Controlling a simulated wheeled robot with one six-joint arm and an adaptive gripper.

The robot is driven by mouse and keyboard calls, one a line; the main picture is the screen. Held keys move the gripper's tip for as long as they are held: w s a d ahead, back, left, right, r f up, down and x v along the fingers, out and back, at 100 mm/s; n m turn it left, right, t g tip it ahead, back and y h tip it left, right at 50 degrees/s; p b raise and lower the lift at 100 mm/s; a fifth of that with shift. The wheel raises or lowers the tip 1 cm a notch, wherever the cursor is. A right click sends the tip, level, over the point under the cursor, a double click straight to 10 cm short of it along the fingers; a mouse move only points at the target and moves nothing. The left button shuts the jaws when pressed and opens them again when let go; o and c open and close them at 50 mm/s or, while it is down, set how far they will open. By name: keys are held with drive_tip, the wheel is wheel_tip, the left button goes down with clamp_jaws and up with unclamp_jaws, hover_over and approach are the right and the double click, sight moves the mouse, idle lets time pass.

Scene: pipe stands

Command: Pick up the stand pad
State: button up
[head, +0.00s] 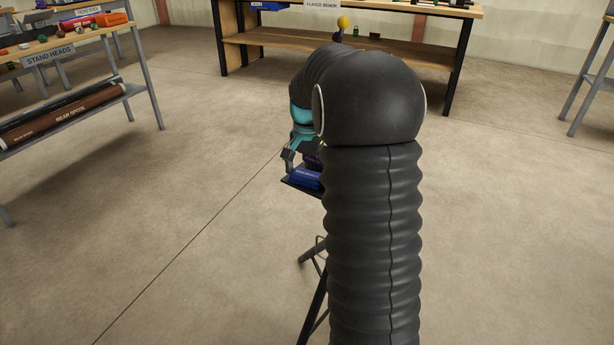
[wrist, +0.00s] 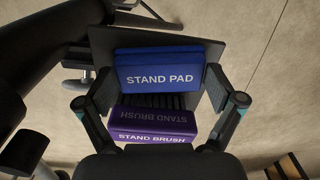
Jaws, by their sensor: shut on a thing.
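The stand pad (wrist: 160,78) is a blue block with white lettering, lying across the upper part of a dark tray (wrist: 218,48) in the wrist view. My gripper (wrist: 160,76) has a fingertip at each end of the pad and is shut on it. I cannot tell whether the pad touches the tray or is just above it. The purple stand brush (wrist: 153,120) is nearer my palm, between the fingers' lower parts. In the head view, the blue pad (head: 305,178) shows below my gripper (head: 297,165), partly hidden by my arm.
The tray is on a dark tripod stand (head: 314,300), its legs partly behind my arm. The stand heads table (head: 62,40) is at left with a brown rear spool (head: 70,112) on its lower shelf. The flange bench (head: 270,42) is behind. The floor between is clear.

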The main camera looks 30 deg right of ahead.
wheel_tip(320, 180, up, 28)
drive_tip(key=p, duration=0.3)
idle(0.4)
